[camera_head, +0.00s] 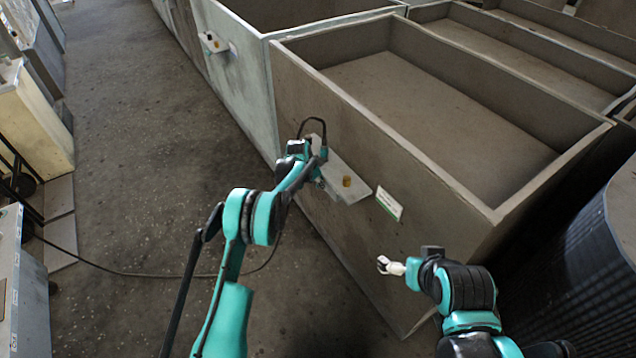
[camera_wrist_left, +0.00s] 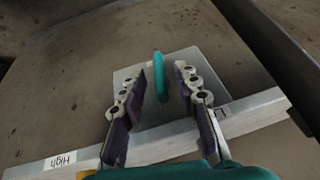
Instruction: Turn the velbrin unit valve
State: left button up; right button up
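In the left wrist view a teal valve handle (camera_wrist_left: 160,76) stands out from a square grey plate (camera_wrist_left: 185,70) on a brown-grey wall. My left gripper (camera_wrist_left: 161,90) is open, with one finger on each side of the handle and gaps visible between. In the head view my left gripper (camera_head: 317,152) is at the front wall of a large open bin (camera_head: 300,100), and the arm hides the handle. My right gripper (camera_head: 386,265) appears open and empty in front of the same wall, lower right.
In the wrist view a pale rail (camera_wrist_left: 165,145) bears a "High" tag (camera_wrist_left: 60,160). Open floor (camera_head: 130,170) lies to the left.

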pick_arm(q)
grip_shut()
dwell(0.3)
jog(key=shift+s+d+f+m+t+y+b, duration=0.2)
jog(key=shift+t+y+b, duration=0.35)
jog(key=shift+t, duration=0.4)
jog(key=shift+s+m+t+y+b, duration=0.1)
jog(key=shift+m+t+y+b, duration=0.15)
jog(key=shift+t+y+b, duration=0.5)
jog(key=shift+s+d+f+m+t+y+b, duration=0.15)
jog(key=shift+m+t+y+b, duration=0.2)
jog(key=shift+t, duration=0.75)
